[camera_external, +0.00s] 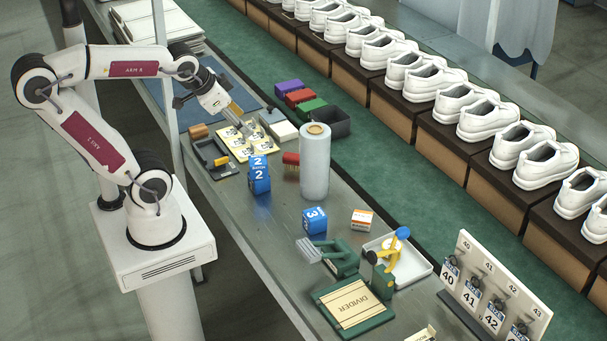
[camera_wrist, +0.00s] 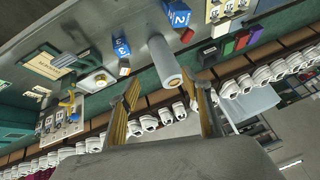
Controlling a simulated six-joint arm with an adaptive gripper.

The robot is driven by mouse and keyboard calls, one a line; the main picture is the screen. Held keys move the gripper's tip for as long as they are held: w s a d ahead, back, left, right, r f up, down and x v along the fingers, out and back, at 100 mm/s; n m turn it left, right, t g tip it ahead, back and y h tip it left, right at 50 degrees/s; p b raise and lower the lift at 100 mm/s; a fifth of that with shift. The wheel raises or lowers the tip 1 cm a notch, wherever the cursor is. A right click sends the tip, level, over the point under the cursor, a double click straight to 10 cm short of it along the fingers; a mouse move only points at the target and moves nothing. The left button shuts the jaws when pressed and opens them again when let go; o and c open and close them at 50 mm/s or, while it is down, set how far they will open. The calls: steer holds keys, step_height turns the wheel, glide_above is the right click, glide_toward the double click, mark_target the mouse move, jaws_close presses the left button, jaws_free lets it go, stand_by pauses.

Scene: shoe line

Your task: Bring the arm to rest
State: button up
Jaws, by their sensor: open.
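My gripper (camera_external: 240,115) hangs over the far part of the bench, above the yellow-and-white label cards (camera_external: 238,142). In the wrist view its two yellowish fingers (camera_wrist: 168,108) stand wide apart with nothing between them touching either one. The arm is bent, with its forearm reaching right from the raised elbow. The wrist view looks out along the bench at a tilt, with the white roll (camera_wrist: 166,65) beyond the fingers.
The white roll (camera_external: 315,162) stands upright right of my gripper. Blue numbered blocks (camera_external: 259,175), a green divider tray (camera_external: 353,306) and a size-tag rack (camera_external: 494,290) are on the bench (camera_external: 262,235). White shoes (camera_external: 463,108) line a shelf behind.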

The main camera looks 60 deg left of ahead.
steer(key=s+d+n+g+h, duration=0.1)
steer(key=s+d+n, duration=0.1)
steer(key=s, duration=0.3)
steer(key=shift+s+d, duration=0.2)
steer(key=shift+d, duration=0.4)
stand_by(0.6)
